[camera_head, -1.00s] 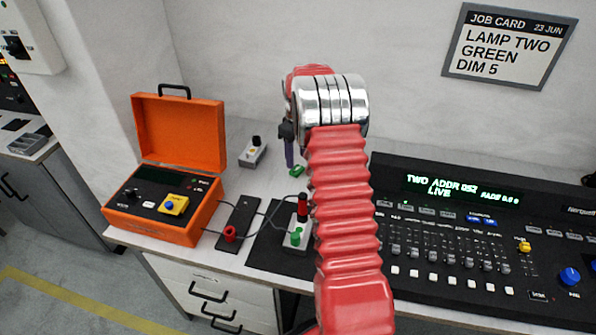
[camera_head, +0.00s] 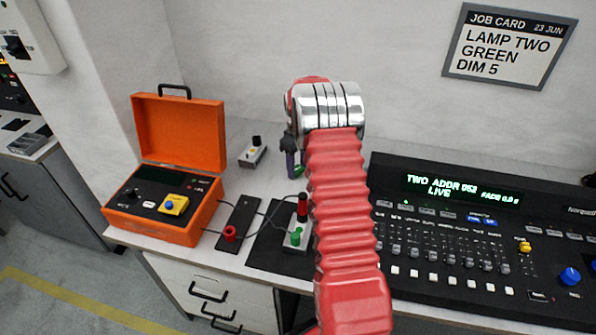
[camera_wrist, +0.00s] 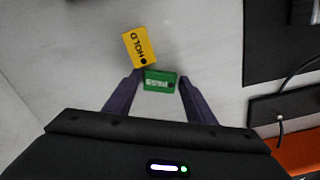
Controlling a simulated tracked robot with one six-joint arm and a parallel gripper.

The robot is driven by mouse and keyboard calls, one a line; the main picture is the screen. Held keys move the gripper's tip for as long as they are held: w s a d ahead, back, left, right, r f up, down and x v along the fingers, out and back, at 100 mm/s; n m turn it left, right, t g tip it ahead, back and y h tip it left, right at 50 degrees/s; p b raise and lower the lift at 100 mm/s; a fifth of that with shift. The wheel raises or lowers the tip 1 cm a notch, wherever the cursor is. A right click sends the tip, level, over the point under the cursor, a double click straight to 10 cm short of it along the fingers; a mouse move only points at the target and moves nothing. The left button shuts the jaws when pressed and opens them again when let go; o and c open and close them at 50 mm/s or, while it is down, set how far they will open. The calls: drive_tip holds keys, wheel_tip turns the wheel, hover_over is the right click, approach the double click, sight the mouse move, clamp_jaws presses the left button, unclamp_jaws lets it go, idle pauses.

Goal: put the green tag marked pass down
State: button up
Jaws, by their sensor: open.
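The green tag (camera_wrist: 160,85) lies on the pale bench top, between my fingertips in the wrist view. Its lettering is upside down there and hard to read. In the head view only a small part of the green tag (camera_head: 299,171) shows beside my finger. My gripper (camera_wrist: 160,79) is open, with one purple finger on each side of the tag and a narrow gap at each side. In the head view my gripper (camera_head: 291,164) is low over the bench and mostly hidden by my arm.
A yellow tag marked HOLD (camera_wrist: 138,47) lies right beside the green one. An orange case (camera_head: 165,215) stands open at left, with a small grey switch box (camera_head: 252,156) behind. A black lighting desk (camera_head: 440,235) fills the right. A dark mat (camera_head: 270,255) lies in front.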

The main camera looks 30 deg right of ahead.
sight(298, 170)
drive_tip(key=shift+c, duration=0.5)
drive_tip(key=c, duration=0.8)
wheel_tip(298, 170, up, 10)
idle(0.3)
